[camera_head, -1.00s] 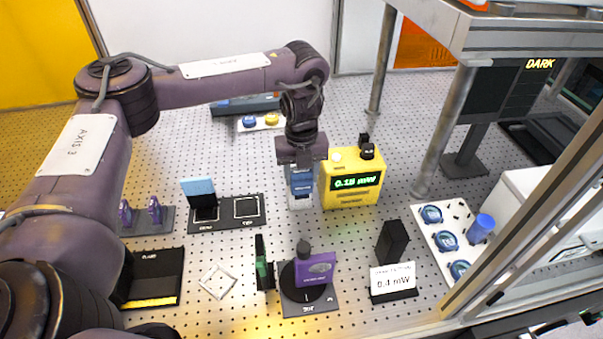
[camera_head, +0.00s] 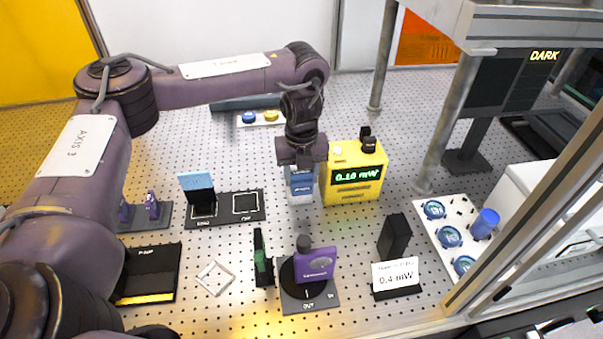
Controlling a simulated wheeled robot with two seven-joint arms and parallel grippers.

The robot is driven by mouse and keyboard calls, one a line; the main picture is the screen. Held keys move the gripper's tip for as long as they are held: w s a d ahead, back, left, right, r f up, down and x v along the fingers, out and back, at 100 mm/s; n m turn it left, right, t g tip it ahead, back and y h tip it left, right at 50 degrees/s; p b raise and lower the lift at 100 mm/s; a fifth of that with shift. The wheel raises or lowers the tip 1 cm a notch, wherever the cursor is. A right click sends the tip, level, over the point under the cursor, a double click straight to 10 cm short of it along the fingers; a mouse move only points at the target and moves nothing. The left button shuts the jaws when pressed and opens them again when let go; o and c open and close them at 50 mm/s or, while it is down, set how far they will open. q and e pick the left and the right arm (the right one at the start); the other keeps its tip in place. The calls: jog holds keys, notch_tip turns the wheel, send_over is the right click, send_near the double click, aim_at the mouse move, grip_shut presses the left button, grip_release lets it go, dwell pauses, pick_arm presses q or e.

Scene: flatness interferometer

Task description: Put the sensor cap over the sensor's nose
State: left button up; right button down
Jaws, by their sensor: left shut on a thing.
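My left gripper (camera_head: 301,168) points down left of the yellow meter (camera_head: 353,176), whose lit display reads about 0.18 mW. It is shut on a small blue and white piece (camera_head: 301,186); the fingers hide much of it, and I cannot tell whether it is the sensor cap. A black upright block (camera_head: 394,236) stands behind a white "0.4 mW" card (camera_head: 394,274). My right gripper is not in view.
A purple device (camera_head: 315,264) sits on a dark plate marked OUT, with a green and black upright part (camera_head: 262,258) beside it. A white tray (camera_head: 459,212) holds several blue round parts. A metal post (camera_head: 456,126) and a raised shelf (camera_head: 520,25) stand at the right.

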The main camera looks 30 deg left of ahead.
pick_arm(q)
jog(key=shift+f, duration=0.3)
jog(key=o, duration=0.9)
jog(key=shift+o, duration=0.4)
jog(key=shift+r+p, duration=3.55)
jog(key=shift+p, duration=0.45)
jog(key=shift+f, duration=0.1)
